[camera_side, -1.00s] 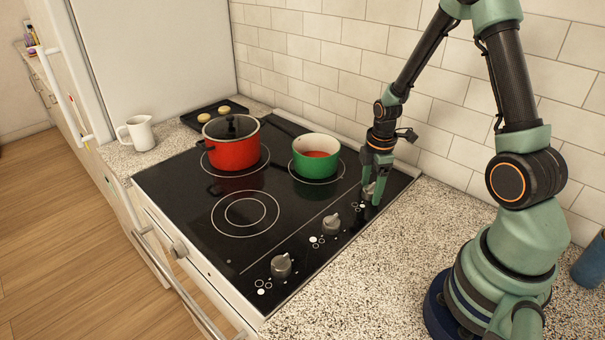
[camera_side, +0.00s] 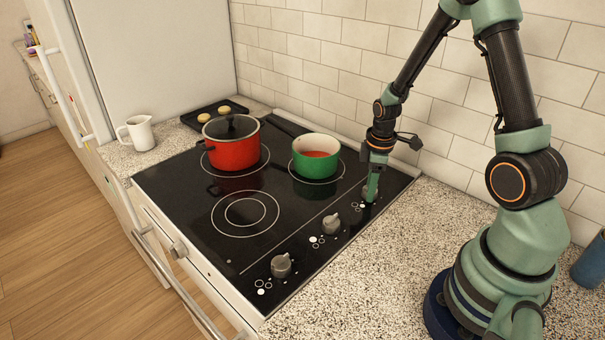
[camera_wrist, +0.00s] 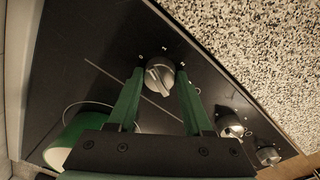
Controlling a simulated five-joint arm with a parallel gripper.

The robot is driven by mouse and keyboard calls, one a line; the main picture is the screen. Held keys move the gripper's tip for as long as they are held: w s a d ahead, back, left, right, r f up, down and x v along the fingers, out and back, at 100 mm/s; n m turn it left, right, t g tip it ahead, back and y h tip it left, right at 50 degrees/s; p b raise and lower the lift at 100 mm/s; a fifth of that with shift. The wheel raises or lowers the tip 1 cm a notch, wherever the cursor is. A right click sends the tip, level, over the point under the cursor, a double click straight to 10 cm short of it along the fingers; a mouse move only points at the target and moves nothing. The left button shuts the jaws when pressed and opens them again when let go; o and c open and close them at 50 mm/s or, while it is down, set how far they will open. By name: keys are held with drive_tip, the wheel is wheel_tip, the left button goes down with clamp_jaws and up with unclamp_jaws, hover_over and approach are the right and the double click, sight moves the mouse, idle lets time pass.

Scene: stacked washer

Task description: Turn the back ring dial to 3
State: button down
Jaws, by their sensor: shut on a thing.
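The back ring dial is a silver knob on the black cooktop. It shows between my fingers in the wrist view (camera_wrist: 160,76), with small white marks around it. In the side view it is mostly hidden behind my gripper (camera_side: 370,190). My gripper points down and its two green fingers (camera_wrist: 157,84) are shut on the dial, one on each side. The dial's grip bar lies slanted in the wrist view. The marks are too small to read.
Two other silver dials, the middle one (camera_side: 331,223) and the front one (camera_side: 281,265), stand in the same row. A green pot (camera_side: 316,157) sits close to my gripper on a back ring. A lidded red pot (camera_side: 231,146) stands beyond it. The tiled wall (camera_side: 455,130) is close behind.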

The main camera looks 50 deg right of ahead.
drive_tip(key=m, duration=0.4)
drive_tip(key=shift+a+m, duration=0.1)
drive_tip(key=shift+m, duration=0.2)
drive_tip(key=m, duration=0.3)
drive_tip(key=shift+m, duration=0.4)
drive_tip(key=m, duration=0.3)
drive_tip(key=shift+a+f+m+g, duration=0.1)
drive_tip(key=shift+m+g, duration=0.2)
drive_tip(key=m, duration=0.3)
drive_tip(key=shift+m, duration=0.3)
drive_tip(key=m, duration=0.3)
drive_tip(key=shift+w+m+g, duration=0.1)
drive_tip(key=shift+m+g, duration=0.2)
drive_tip(key=m, duration=0.4)
drive_tip(key=shift+w+m, duration=0.1)
drive_tip(key=shift+m, duration=0.2)
drive_tip(key=m, duration=0.3)
drive_tip(key=shift+d+m+y, duration=0.25)
drive_tip(key=shift+m+y, duration=0.05)
drive_tip(key=shift+d+m, duration=0.1)
drive_tip(key=shift+m, duration=2)
